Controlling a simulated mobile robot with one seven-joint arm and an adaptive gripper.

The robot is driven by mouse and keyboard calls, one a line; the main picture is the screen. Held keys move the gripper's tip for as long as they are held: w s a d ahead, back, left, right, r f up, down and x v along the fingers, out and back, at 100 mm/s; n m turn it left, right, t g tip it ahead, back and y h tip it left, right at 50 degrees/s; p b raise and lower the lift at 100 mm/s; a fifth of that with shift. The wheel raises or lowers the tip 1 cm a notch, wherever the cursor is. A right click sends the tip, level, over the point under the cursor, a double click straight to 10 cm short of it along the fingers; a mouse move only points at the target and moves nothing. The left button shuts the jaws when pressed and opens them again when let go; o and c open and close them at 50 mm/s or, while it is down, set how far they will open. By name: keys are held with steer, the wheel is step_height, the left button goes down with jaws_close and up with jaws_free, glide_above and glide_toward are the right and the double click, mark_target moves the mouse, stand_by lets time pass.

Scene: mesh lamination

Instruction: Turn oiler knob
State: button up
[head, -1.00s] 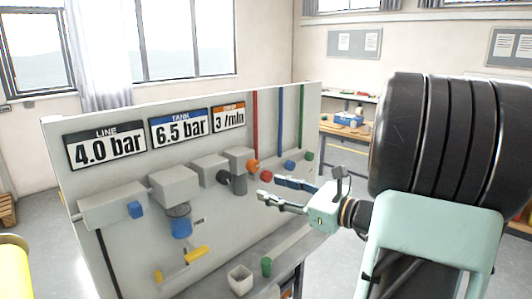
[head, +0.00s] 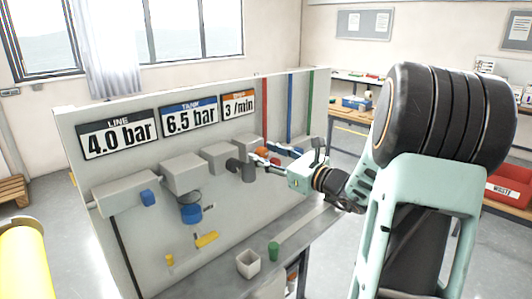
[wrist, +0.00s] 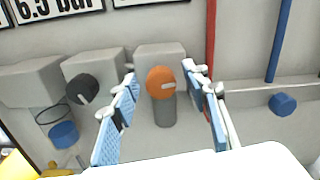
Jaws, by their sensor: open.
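The orange knob (wrist: 160,82), with a pale mark on its face, sits on the front of a grey block on the panel. My gripper (wrist: 163,75) is open, with one blue-padded finger on each side of the knob in the wrist view. Gaps show between the knob and both fingers; how far the tips are from it in depth I cannot tell. An orange-headed sign (head: 238,104) reading 3 /min hangs above that block.
A black knob (wrist: 82,88) is left of the left finger. A red pipe (wrist: 211,40) runs close to the right finger, and a blue knob (wrist: 282,103) is farther right.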

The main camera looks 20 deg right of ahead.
jaws_close()
steer(key=shift+a+f+n+b, duration=0.1)
steer(key=shift+f+n+b, duration=0.25)
steer(key=shift+b, duration=0.65)
steer(key=n+b, duration=0.2)
steer(key=b, duration=0.1)
steer(key=n+b, duration=0.2)
steer(key=b, duration=0.2)
steer(key=shift+r, duration=0.1)
steer(key=shift+r+n+b, duration=0.1)
steer(key=shift+n+b, duration=0.15)
steer(key=shift+b, duration=0.35)
steer(key=shift+r, duration=0.1)
jaws_free()
